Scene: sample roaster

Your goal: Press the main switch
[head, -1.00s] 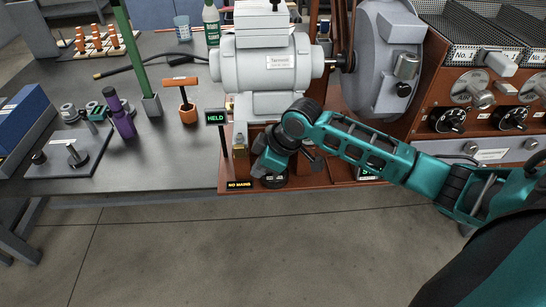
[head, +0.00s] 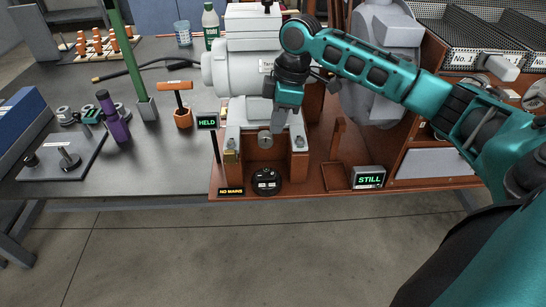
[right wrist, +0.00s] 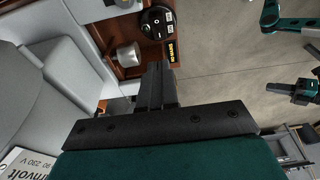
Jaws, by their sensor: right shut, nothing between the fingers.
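The main switch (head: 266,181) is a round black unit with pale-marked rockers, low on the front of the brown base. It shows in the right wrist view (right wrist: 157,22) near the top. A "NO MAINS" label (head: 231,191) is left of it. My right gripper (head: 278,129) is shut and empty, pointing down in front of the grey motor, above the switch and apart from it. Its dark fingers also show in the right wrist view (right wrist: 157,85). My left gripper is not in the head view; teal and black parts of mine show at the right of the wrist view.
The grey motor (head: 241,66) stands close behind the right gripper. A metal knob (head: 265,139) is above the switch. The floor in front (head: 230,250) is clear.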

